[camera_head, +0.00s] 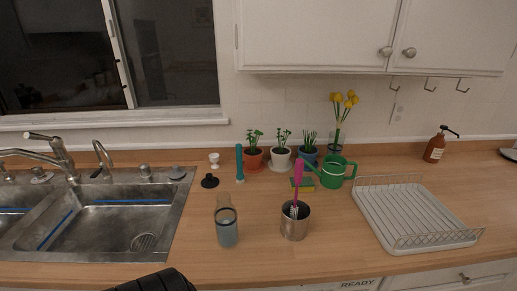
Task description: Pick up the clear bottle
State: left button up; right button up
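The clear bottle (227,231) stands upright on the wooden counter, to the right of the sink. It is see-through, with a bluish lower part, a dark band at the shoulder and a narrower top. A black part of my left arm or gripper (155,282) shows at the bottom edge, below and left of the bottle and apart from it. Its fingertips do not show, so I cannot see whether it is open. My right gripper is not in view.
A metal cup (295,226) with a pink-handled brush (298,178) stands right of the bottle. A white dish rack (412,216) is at right, the sink (100,222) at left.

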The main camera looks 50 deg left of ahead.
aim_at(225, 215)
jog(key=u, duration=0.45)
jog(key=j+u, duration=0.1)
jog(key=u, duration=0.4)
jog(key=i+u, duration=0.1)
jog(key=u, duration=0.8)
jog(key=i+j, duration=0.05)
